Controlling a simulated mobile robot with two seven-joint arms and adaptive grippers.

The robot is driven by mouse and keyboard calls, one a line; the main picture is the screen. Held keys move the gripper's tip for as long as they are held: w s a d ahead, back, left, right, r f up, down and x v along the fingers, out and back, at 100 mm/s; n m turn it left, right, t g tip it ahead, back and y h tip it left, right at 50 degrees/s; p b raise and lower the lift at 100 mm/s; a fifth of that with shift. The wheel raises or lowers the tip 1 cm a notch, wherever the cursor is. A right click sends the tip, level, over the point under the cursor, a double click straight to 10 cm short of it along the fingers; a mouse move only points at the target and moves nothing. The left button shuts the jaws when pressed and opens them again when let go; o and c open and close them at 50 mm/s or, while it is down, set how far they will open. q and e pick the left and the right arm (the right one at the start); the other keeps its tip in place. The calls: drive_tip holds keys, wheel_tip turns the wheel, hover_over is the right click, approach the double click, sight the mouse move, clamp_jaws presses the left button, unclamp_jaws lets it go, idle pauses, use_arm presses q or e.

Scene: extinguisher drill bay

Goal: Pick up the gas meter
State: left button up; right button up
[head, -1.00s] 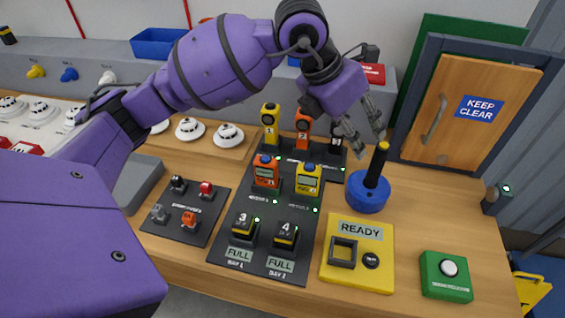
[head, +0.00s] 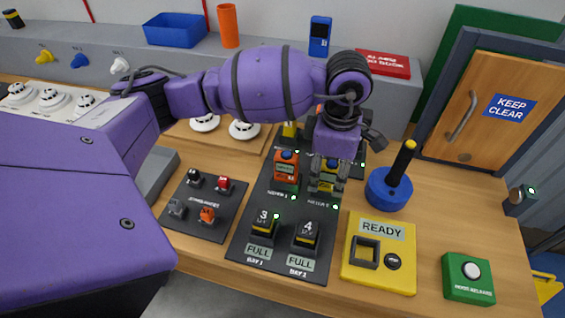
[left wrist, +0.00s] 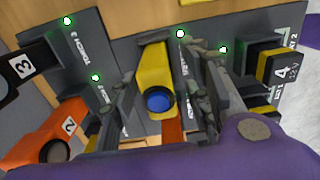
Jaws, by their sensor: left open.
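The yellow gas meter (head: 327,181) stands in the right place of the middle row on the dark board. It is partly hidden by my left gripper (head: 327,190), which points down over it. In the left wrist view the yellow meter (left wrist: 152,75), with its round blue top, is between the two fingers of my open left gripper (left wrist: 160,95). I cannot tell whether the fingers touch it. An orange meter (head: 286,168) stands just left of it. My right gripper is not in view.
Batteries 3 (head: 263,226) and 4 (head: 306,234) stand on the dark board (head: 238,243) in front. A blue base with a black stick (head: 389,190) is close on the right. A yellow READY panel (head: 379,253) and a green button box (head: 468,278) are front right.

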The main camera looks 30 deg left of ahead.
use_arm(q)
drive_tip(key=shift+d+f, duration=0.1)
drive_tip(key=shift+f, duration=0.65)
drive_tip(key=shift+r, duration=0.1)
clamp_jaws()
drive_tip(key=shift+w, duration=0.1)
